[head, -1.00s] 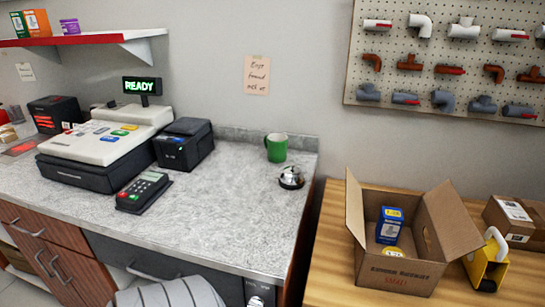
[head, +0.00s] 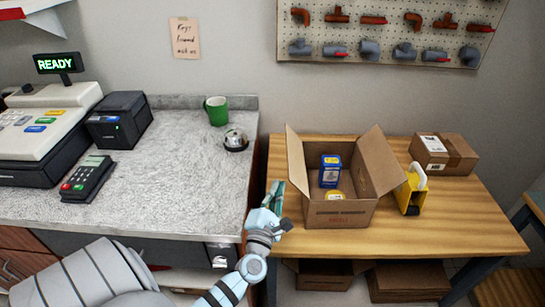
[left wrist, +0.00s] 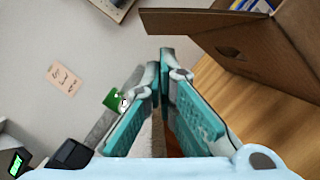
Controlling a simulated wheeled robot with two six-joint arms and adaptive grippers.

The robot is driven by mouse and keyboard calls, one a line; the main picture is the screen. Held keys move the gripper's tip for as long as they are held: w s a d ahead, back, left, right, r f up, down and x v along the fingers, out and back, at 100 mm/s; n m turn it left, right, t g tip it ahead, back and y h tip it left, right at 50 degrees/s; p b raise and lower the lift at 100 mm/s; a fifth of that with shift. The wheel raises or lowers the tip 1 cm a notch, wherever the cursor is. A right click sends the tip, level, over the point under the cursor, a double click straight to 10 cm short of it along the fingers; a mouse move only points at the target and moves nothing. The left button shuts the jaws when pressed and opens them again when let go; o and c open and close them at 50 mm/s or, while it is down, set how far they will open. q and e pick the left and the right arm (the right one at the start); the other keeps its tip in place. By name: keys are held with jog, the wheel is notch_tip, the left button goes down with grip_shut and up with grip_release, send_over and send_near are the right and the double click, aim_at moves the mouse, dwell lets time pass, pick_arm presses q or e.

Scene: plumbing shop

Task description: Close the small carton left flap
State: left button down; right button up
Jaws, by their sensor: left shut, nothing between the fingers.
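The small open carton (head: 340,214) stands on the wooden table with a blue box (head: 330,171) and a yellow item (head: 334,195) inside. Its left flap (head: 296,160) stands up, and its right flap (head: 381,160) leans outward. My left gripper (head: 278,188) is shut and empty, just left of the carton beside the left flap's lower part. In the left wrist view the fingertips (left wrist: 162,62) meet, and the carton (left wrist: 285,55) fills the upper right. No contact with the carton can be made out. My right gripper is not in view.
A yellow tool (head: 411,192) and a taped closed box (head: 443,153) stand right of the carton. The counter on the left holds a bell (head: 235,140), a green mug (head: 216,110) and a card terminal (head: 88,179). The table's front right is clear.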

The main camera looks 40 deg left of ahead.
aim_at(296, 157)
pick_arm(q)
jog(key=w+a+r+y, duration=0.1)
jog(key=w+a+r, duration=0.1)
jog(key=w+a, duration=0.4)
jog(key=shift+w+r+n+g, duration=0.15)
jog(key=shift+w+n+g, duration=0.15)
jog(key=shift+w, duration=0.95)
jog(key=shift+d+r, duration=0.15)
jog(key=shift+r, duration=0.15)
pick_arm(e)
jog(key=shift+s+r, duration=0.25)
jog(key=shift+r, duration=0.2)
pick_arm(q)
jog(key=shift+m+p, duration=0.35)
jog(key=shift+m, duration=0.05)
